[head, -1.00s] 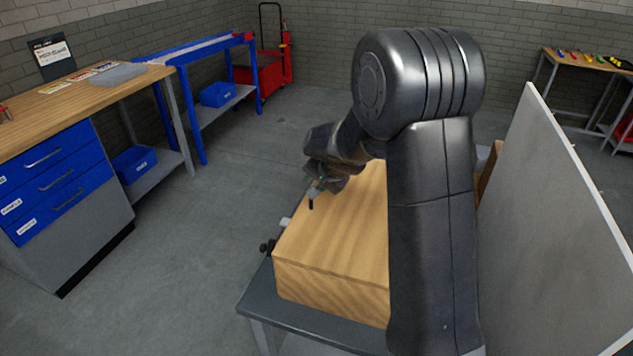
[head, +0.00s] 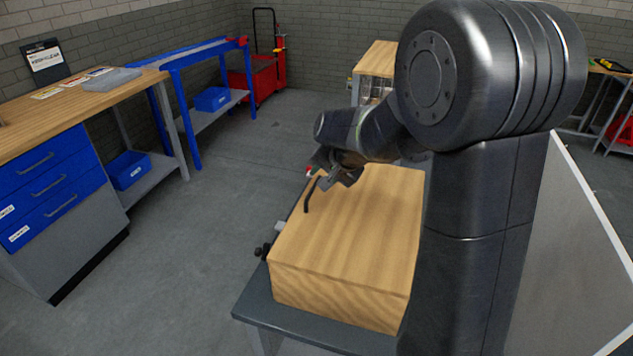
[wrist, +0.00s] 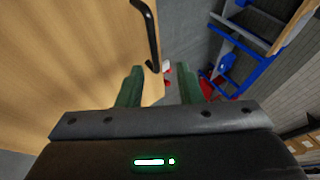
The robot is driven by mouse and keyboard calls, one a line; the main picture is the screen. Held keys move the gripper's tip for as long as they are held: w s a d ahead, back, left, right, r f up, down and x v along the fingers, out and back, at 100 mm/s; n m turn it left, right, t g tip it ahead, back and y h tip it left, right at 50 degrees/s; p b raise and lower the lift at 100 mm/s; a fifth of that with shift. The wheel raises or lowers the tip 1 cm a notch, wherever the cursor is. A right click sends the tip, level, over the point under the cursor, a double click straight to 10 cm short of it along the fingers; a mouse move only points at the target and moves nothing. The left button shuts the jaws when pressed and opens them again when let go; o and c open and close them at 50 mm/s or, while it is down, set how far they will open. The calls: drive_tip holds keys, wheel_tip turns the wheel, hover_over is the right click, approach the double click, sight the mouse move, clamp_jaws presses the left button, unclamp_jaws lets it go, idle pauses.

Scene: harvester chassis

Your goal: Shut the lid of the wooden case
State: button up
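The wooden case (head: 345,235) stands on a small grey table, and its top looks flat, with no gap seen from here. Its far right part is hidden behind my arm. A dark curved handle (head: 311,195) is at the left edge of the top, and it also shows on the wood in the wrist view (wrist: 148,30). My gripper (head: 335,178) is over the far left part of the case, close to the handle. In the wrist view its two green fingers (wrist: 160,80) are apart with nothing held between them. Whether it touches the handle is unclear.
The grey table edge (head: 300,325) runs along the front of the case. A pale panel (head: 580,240) stands at the right. A workbench with blue drawers (head: 45,185) is at the left, and a blue-framed bench (head: 195,95) is behind it. The floor between is clear.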

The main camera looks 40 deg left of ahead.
drive_tip(key=v, duration=0.5)
drive_tip(key=shift+a+f, duration=0.1)
drive_tip(key=shift+f, duration=0.05)
drive_tip(key=x, duration=1.3)
drive_tip(key=shift+w+a+f, duration=0.15)
drive_tip(key=shift+f, duration=0.05)
